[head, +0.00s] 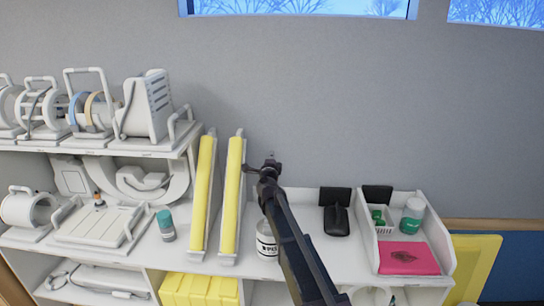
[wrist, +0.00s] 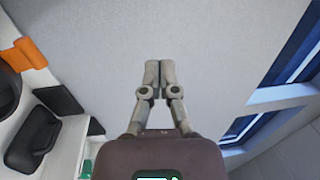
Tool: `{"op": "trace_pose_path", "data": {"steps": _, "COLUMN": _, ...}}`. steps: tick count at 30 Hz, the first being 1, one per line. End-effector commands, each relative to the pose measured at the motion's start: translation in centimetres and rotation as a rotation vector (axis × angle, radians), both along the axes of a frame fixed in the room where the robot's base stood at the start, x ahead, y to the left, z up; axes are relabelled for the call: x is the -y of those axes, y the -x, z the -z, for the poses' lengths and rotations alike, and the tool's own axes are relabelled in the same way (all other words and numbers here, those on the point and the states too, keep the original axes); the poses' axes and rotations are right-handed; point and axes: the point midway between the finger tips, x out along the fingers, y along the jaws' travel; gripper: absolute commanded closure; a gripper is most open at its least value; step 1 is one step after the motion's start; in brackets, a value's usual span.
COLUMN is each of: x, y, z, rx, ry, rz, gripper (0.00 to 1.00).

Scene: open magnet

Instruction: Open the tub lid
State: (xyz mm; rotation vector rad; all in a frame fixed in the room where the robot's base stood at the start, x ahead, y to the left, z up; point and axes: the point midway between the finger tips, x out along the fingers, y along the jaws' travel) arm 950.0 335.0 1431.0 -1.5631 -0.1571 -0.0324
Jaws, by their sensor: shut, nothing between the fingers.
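A white tub (head: 267,246) with dark print on its label stands on the white counter, right of the yellow pads. My arm crosses in front of it and hides part of it, including its top. A smaller teal-capped container (head: 166,225) stands on the left shelf. My gripper (head: 270,164) is raised in front of the grey wall, apart from every tub. In the wrist view my gripper (wrist: 159,72) is shut and empty, with its fingertips together.
The counter (head: 325,262) also bears a black holder (head: 337,214) and a white tray (head: 447,264) with a pink packet (head: 407,258). Yellow pads (head: 232,195) stand upright left of my arm. Medical coils crowd the left shelves. The wall area (head: 340,110) is clear.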

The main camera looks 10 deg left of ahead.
Motion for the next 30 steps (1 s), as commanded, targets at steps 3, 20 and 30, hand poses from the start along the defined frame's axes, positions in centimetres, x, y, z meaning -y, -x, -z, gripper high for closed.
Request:
{"op": "trace_pose_path", "data": {"steps": 3, "x": 0.0, "y": 0.2, "z": -0.6, "rx": 0.000, "ry": 0.000, "rz": 0.000, "gripper": 1.00}}
{"op": "trace_pose_path", "data": {"steps": 20, "x": 0.0, "y": 0.3, "z": -0.6, "rx": 0.000, "ry": 0.002, "rz": -0.002, "gripper": 1.00}}
{"op": "trace_pose_path", "data": {"steps": 30, "x": 1.8, "y": 2.5, "z": 2.7, "rx": -0.019, "ry": 0.176, "rz": -0.132, "gripper": 1.00}}
